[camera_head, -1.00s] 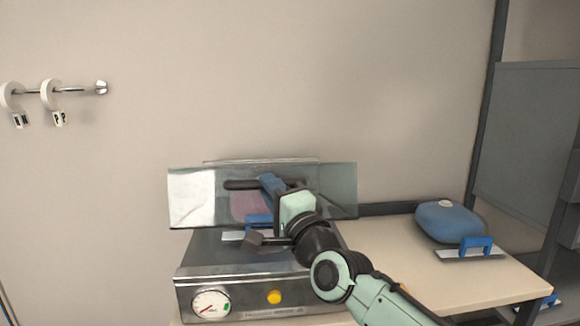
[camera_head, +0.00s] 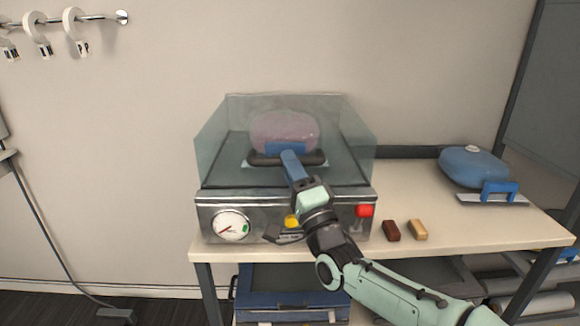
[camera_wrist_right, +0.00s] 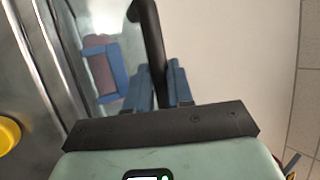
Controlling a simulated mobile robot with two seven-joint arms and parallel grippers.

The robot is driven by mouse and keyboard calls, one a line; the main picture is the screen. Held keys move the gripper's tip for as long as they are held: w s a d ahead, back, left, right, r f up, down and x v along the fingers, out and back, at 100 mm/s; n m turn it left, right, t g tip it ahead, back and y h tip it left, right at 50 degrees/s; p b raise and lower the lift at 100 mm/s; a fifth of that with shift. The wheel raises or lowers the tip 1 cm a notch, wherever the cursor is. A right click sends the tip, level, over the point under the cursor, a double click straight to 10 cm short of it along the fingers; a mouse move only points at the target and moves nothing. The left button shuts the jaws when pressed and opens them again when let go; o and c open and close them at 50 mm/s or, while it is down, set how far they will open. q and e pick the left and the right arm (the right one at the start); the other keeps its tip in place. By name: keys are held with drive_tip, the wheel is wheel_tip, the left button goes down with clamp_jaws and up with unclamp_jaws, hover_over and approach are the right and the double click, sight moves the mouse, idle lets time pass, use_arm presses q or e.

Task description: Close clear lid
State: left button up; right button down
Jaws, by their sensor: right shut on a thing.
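A vacuum-sealer-like metal machine (camera_head: 290,204) stands on the table. Its clear lid (camera_head: 352,150) sits low over the machine's top; I cannot tell if its rim is fully seated. A black bar handle (camera_head: 258,160) is on the lid's front and also shows in the wrist view (camera_wrist_right: 149,35). My right gripper (camera_head: 291,160) is shut on this handle; in the wrist view its blue fingers (camera_wrist_right: 162,85) are on either side of the bar. A pink bag with a blue clip (camera_head: 285,130) shows through the lid. My left gripper is out of view.
A gauge (camera_head: 231,226), a yellow button (camera_head: 292,221) and a red switch (camera_head: 364,211) are on the machine's front. Dark red (camera_head: 391,230) and tan (camera_head: 417,229) blocks lie right of it. A blue bag (camera_head: 472,166) lies at the table's right. A rail (camera_head: 95,20) is on the wall.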

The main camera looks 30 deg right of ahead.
drive_tip(key=f, duration=0.2)
drive_tip(key=shift+w+d+f+g, duration=0.3)
drive_tip(key=shift+w+f+g, duration=0.1)
drive_tip(key=c, duration=1)
unclamp_jaws()
drive_tip(key=shift+d, duration=0.1)
drive_tip(key=shift+s, duration=0.1)
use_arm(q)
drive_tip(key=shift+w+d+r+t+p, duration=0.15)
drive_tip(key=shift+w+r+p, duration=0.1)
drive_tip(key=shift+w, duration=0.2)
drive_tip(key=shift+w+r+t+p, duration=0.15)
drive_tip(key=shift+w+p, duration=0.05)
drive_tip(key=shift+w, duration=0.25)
use_arm(e)
drive_tip(key=v, duration=1.3)
drive_tip(key=shift+s+r, duration=0.2)
